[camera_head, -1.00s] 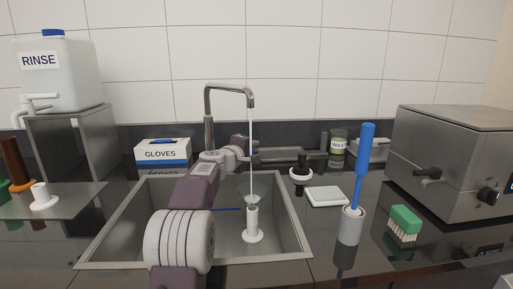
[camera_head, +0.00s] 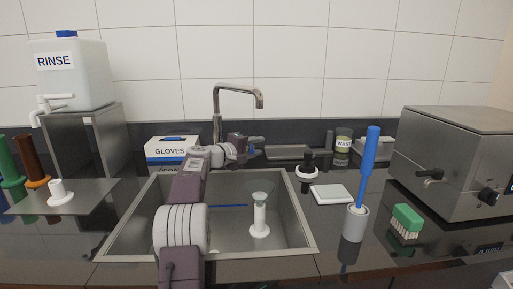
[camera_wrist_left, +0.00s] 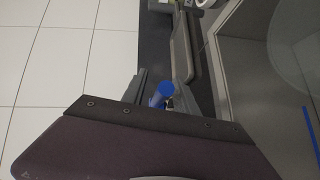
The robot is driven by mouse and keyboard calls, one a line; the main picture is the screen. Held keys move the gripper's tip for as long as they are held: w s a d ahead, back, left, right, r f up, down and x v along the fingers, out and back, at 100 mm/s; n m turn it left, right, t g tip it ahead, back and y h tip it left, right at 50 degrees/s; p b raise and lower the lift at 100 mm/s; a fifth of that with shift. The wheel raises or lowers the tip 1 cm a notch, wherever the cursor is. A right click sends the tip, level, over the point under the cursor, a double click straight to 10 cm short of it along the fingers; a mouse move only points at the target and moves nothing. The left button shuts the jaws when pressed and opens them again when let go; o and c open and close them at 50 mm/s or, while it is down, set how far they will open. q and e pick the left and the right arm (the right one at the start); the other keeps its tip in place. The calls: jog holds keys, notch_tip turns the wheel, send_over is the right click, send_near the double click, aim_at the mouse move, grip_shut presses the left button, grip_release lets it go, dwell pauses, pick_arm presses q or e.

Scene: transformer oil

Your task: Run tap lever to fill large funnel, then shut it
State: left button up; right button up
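The steel tap (camera_head: 216,100) rises behind the sink, and no water stream shows under its spout. The clear funnel (camera_head: 262,187) sits upright in a white stand (camera_head: 260,218) in the sink, below the spout; its fill level is hard to tell. My left gripper (camera_head: 256,146) is behind the sink near the tap's base. In the left wrist view its two dark fingers (camera_wrist_left: 160,92) are apart, with a blue-ended piece (camera_wrist_left: 164,89), apparently the tap lever, between them. Contact with it is not clear. My right gripper is out of view.
My left arm crosses the sink (camera_head: 305,215). A glove box (camera_head: 170,152) stands behind it and a rinse tank (camera_head: 75,75) at left. At right are a blue-handled brush (camera_head: 366,165), a green scrub brush (camera_head: 406,218), a white pad (camera_head: 332,194) and a steel machine (camera_head: 455,155).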

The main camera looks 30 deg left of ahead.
pick_arm(q)
jog(key=b+v, duration=0.1)
jog(key=v, duration=0.8)
